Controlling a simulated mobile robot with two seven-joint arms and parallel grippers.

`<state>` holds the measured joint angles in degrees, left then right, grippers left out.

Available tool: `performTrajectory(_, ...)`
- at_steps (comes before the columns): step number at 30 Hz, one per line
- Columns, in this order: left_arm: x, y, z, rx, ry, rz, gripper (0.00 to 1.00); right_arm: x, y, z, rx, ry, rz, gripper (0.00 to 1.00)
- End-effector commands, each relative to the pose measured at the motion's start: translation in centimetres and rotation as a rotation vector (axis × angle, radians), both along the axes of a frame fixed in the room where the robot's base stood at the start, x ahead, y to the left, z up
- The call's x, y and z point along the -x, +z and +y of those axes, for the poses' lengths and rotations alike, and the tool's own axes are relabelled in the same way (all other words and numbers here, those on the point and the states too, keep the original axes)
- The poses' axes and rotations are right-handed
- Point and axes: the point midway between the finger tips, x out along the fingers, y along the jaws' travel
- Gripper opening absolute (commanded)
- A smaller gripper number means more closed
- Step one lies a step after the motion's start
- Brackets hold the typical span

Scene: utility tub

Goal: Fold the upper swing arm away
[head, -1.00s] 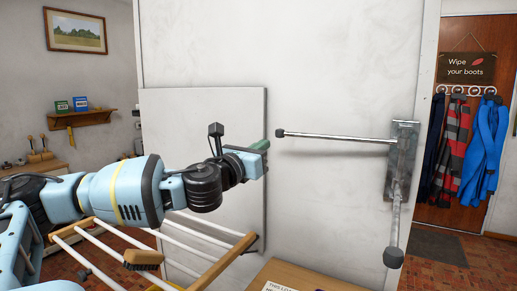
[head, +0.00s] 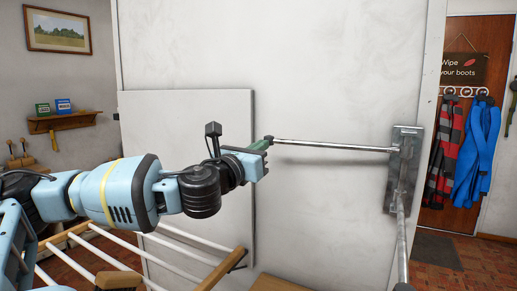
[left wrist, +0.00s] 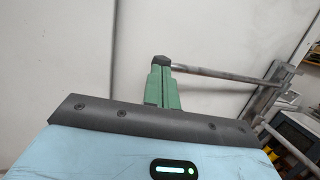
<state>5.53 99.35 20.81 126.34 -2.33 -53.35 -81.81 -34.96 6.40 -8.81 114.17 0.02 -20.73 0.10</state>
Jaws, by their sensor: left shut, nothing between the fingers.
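The upper swing arm (head: 335,145) is a thin metal rod. It reaches left from a metal wall bracket (head: 404,165), roughly level. My left gripper (head: 266,142) is at its free end, with green fingers closed together. In the left wrist view the dark end cap (left wrist: 162,60) sits just beyond the fingertips (left wrist: 163,78), seeming to touch or nearly touch them; I cannot tell which. The fingers are beside the cap, not around it. The lower swing arm (head: 402,245) hangs from the same bracket toward me, its end cut off. My right gripper is not in view.
A flat white panel (head: 185,120) stands against the wall behind my left arm. A rack with white bars (head: 200,240) and wooden rails is below it. A wooden surface (head: 285,284) lies at the bottom. Coats (head: 478,145) hang on the door at right.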

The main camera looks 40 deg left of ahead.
Motion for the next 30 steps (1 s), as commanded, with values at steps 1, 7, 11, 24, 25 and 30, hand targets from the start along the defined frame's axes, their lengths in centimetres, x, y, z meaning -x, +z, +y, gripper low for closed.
performTrajectory(1,0.0,0.0,0.0,0.000,0.000,0.000,0.00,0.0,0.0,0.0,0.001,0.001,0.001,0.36)
performTrajectory(7,-0.1,0.0,0.0,-0.001,0.000,0.000,0.00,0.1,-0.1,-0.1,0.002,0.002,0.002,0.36)
performTrajectory(11,-1.3,-0.5,0.7,-0.004,0.003,0.005,0.00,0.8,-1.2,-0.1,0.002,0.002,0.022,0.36)
performTrajectory(24,-4.3,0.1,2.4,0.000,0.003,-0.002,0.00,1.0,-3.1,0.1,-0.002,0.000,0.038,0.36)
performTrajectory(25,-4.3,0.1,2.4,0.000,0.003,-0.003,0.00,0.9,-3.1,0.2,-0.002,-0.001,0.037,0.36)
performTrajectory(30,-4.2,0.4,2.5,-0.001,0.006,-0.007,0.00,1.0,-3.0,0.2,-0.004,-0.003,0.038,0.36)
